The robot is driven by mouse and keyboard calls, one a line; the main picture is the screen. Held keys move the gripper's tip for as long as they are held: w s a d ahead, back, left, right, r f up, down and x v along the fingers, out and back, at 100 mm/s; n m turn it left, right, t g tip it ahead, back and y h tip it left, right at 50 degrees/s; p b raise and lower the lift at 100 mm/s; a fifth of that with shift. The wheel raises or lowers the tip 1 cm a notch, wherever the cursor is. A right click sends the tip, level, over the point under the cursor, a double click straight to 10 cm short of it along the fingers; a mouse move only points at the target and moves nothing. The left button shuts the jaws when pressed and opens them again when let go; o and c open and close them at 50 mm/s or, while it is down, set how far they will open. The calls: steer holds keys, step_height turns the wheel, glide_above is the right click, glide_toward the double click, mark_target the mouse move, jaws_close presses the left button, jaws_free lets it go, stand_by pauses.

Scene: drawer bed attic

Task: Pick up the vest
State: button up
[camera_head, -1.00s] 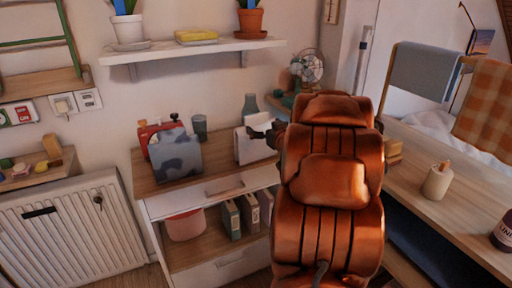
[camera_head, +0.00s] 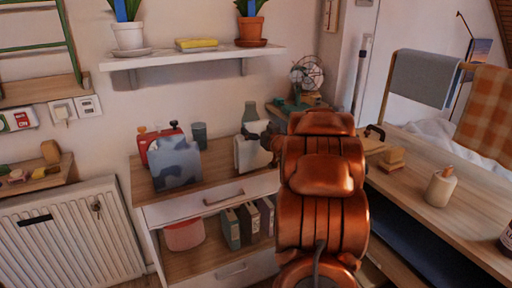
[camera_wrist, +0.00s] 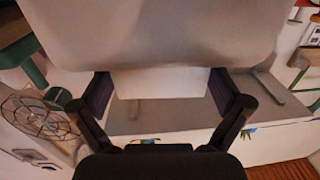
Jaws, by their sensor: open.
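No garment is plainly a vest. A blue-grey patchy flat piece (camera_head: 176,165), possibly the vest, stands upright on the wooden dresser (camera_head: 215,181), in front of a red item. My gripper (camera_head: 262,136) is to its right, over the back of the dresser, partly hidden by my orange arm. A pale upright thing (camera_head: 248,154) is just below and left of it. In the wrist view my gripper (camera_wrist: 165,97) has its fingers spread wide. A pale block shows between or beyond them (camera_wrist: 160,82); I cannot tell if they touch it. A large grey-beige surface (camera_wrist: 150,35) fills the top.
A shelf (camera_head: 190,57) with potted plants hangs above the dresser. A fan (camera_head: 306,74) stands behind my arm. A desk (camera_head: 430,190) with a cream bottle (camera_head: 440,187) lies to the right. A grey cloth (camera_head: 422,78) and an orange checked cloth (camera_head: 487,115) hang behind it.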

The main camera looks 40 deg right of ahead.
steer(key=shift+w+d, duration=0.1)
steer(key=shift+w, duration=0.3)
steer(key=shift+c, duration=0.3)
steer(key=c, duration=1)
